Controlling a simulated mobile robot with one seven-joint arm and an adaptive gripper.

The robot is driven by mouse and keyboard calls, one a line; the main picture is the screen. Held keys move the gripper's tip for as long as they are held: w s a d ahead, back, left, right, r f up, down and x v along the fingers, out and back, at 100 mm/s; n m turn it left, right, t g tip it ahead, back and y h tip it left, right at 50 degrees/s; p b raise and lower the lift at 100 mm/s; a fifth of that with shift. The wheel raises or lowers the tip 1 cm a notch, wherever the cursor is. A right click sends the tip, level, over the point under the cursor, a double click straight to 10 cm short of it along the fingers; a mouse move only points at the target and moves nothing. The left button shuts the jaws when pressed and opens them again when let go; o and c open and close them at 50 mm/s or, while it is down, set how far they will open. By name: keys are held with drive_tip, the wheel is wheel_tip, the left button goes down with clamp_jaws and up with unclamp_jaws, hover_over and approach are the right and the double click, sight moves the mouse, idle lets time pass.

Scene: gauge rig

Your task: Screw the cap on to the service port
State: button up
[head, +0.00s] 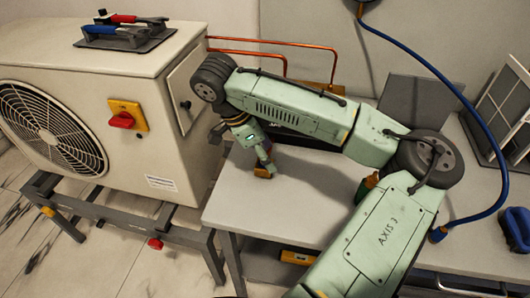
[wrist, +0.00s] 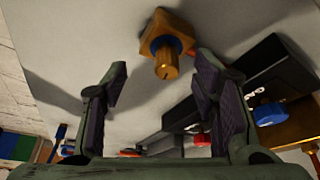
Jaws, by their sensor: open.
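My gripper (wrist: 160,66) is open and empty in the wrist view, its two dark-padded fingers spread wide. A brass knurled cylinder (wrist: 166,64) with a blue ring stands out from an orange-brown angular base (wrist: 170,27), just beyond and between the fingertips, apart from both. I cannot tell whether this is the cap or the port. In the head view my gripper (head: 262,164) points down, low over the bench near its left edge. A small orange-brown piece (head: 264,172) shows at its tips. No service port can be clearly made out; my arm hides part of the bench.
A white outdoor unit (head: 90,75) stands left of the bench (head: 250,212), with copper pipes (head: 280,43) behind. A blue hose (head: 465,105) hangs at right. A dark box (wrist: 262,82) with red and blue knobs lies right of the fingers in the wrist view.

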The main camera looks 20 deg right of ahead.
drive_tip(key=v, duration=1.2)
